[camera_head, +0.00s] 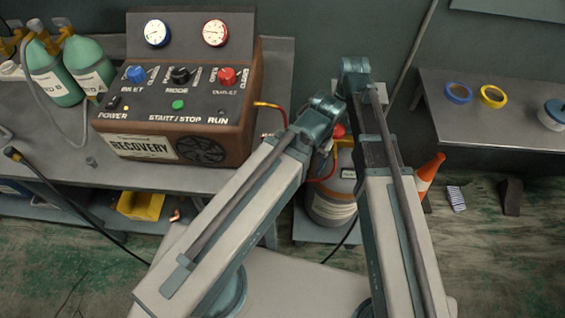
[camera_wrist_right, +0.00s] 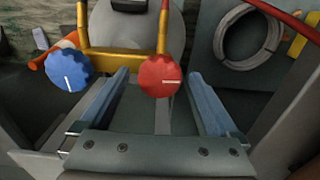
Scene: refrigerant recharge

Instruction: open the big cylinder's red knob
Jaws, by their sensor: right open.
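The big cylinder (camera_head: 330,207) is grey and stands upright on a low platform between my two arms in the head view. Its red knob (camera_head: 338,131) shows partly behind my arm links. In the right wrist view the red knob (camera_wrist_right: 160,76) sits on a yellow valve frame, with a white pointer line lying across it. A blue knob (camera_wrist_right: 69,70) is left of it on the same frame. My right gripper (camera_wrist_right: 158,79) is open, its two fingers on either side of the red knob, with visible gaps. My left gripper is not seen.
The brown recovery machine (camera_head: 180,110) stands on a grey bench at left, beside green bottles (camera_head: 88,66). An orange cone (camera_head: 430,170) is right of the cylinder. A red hose (camera_wrist_right: 295,22) and a grey coil (camera_wrist_right: 249,36) are right of the knob.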

